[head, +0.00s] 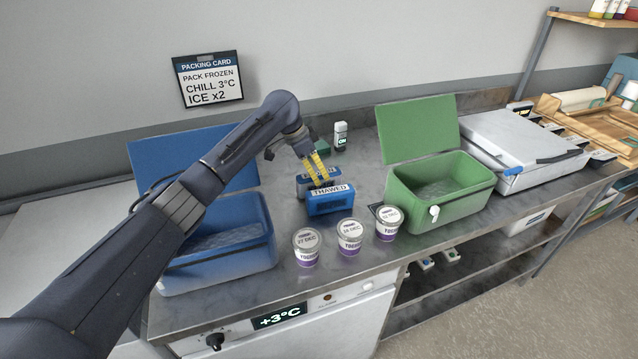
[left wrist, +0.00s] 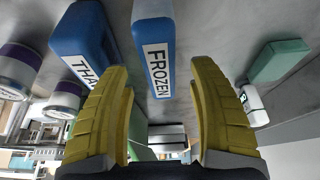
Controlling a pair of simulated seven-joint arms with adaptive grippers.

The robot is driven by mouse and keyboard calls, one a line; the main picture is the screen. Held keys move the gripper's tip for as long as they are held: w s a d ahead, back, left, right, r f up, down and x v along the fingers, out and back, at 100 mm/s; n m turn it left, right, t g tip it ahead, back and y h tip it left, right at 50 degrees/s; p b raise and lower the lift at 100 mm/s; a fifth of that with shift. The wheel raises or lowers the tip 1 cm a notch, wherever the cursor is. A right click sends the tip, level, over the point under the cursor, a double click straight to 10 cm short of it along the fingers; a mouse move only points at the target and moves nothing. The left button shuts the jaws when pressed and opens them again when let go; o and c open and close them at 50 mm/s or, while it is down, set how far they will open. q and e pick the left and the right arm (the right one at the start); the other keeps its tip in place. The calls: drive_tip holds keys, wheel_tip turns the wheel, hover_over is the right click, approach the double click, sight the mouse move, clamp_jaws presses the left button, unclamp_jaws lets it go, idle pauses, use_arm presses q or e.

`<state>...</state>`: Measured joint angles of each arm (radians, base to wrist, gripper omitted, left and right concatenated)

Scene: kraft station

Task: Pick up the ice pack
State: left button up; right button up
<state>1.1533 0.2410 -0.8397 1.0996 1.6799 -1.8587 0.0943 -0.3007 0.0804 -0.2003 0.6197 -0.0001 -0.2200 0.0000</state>
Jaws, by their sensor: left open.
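Two blue ice packs stand side by side on the steel counter. The nearer one (head: 331,204) is labelled THAWED; it also shows at the upper left of the left wrist view (left wrist: 82,35). The one behind it, labelled FROZEN (left wrist: 153,35), is partly hidden in the head view by my gripper. My left gripper (head: 318,172) has yellow fingers and is open over the FROZEN pack. In the left wrist view its fingers (left wrist: 160,78) are spread, with the FROZEN pack ahead, nearly in line with the gap. The right gripper does not show.
An open blue cooler (head: 222,262) stands left and an open green cooler (head: 440,206) right. Several lidded tubs (head: 349,236) line the counter's front. A packing card (head: 208,80) hangs on the wall.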

sight(317, 173)
use_arm(q)
drive_tip(key=shift+x, duration=1.35)
drive_tip(key=shift+f, duration=0.2)
clamp_jaws()
